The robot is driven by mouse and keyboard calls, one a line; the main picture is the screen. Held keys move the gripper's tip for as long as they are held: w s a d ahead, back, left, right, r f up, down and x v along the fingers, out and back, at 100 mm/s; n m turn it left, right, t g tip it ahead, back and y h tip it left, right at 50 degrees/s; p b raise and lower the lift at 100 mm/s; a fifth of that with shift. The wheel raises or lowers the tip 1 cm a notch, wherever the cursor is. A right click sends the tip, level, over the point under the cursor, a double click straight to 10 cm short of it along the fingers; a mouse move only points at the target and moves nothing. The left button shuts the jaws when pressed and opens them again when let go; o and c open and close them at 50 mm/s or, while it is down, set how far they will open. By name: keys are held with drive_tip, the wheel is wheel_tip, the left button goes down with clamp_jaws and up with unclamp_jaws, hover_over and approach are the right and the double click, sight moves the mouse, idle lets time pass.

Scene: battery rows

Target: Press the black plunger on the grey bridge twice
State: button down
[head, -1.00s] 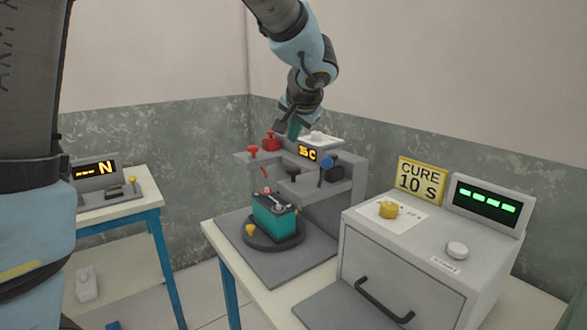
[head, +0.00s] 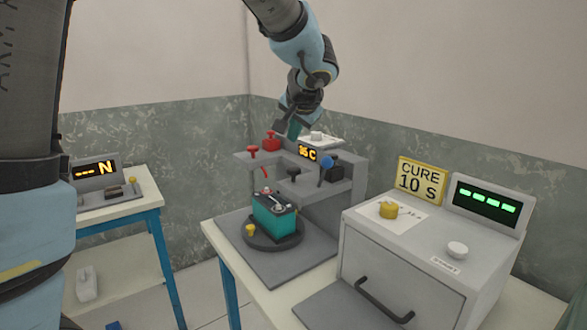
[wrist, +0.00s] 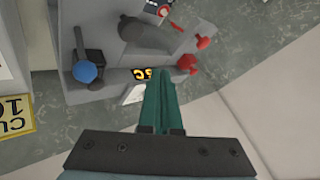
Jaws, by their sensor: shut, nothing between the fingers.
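The grey bridge (head: 345,197) stands at the back of the middle table. The black plunger (head: 294,171) sits on its arm, above a teal battery (head: 275,220) on a dark round turntable (head: 262,243). My gripper (head: 294,129) is above and behind the bridge's top in the head view, clear of the plunger. Its green fingers are shut together and empty, and in the wrist view (wrist: 160,105) they point toward the bridge near the orange display. A dark rounded shape in the wrist view may be the plunger; I cannot be sure.
A red knob (head: 253,150) and a blue-knobbed lever (head: 327,162) flank the plunger. An orange temperature display (head: 307,153) is on the bridge. A grey cure oven (head: 420,255) stands at right. Another table (head: 120,210) with a display stands at left.

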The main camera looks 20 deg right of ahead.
idle(0.6)
drive_tip(key=shift+d+r+b, duration=0.1)
drive_tip(key=shift+r+b, duration=0.05)
drive_tip(key=shift+b, duration=0.25)
wheel_tip(320, 180, up, 4)
drive_tip(key=b, duration=0.3)
drive_tip(key=shift+f, duration=0.2)
drive_tip(key=shift+f, duration=0.15)
drive_tip(key=b, duration=0.6)
hover_over(293, 170)
wheel_tip(293, 170, down, 8)
drive_tip(key=shift+r, duration=0.15)
drive_tip(key=shift+d+f+b, duration=0.1)
drive_tip(key=shift+f+b, duration=0.35)
drive_tip(key=shift+f, duration=0.2)
idle(0.7)
drive_tip(key=shift+f+b, duration=0.25)
drive_tip(key=shift+b, duration=0.4)
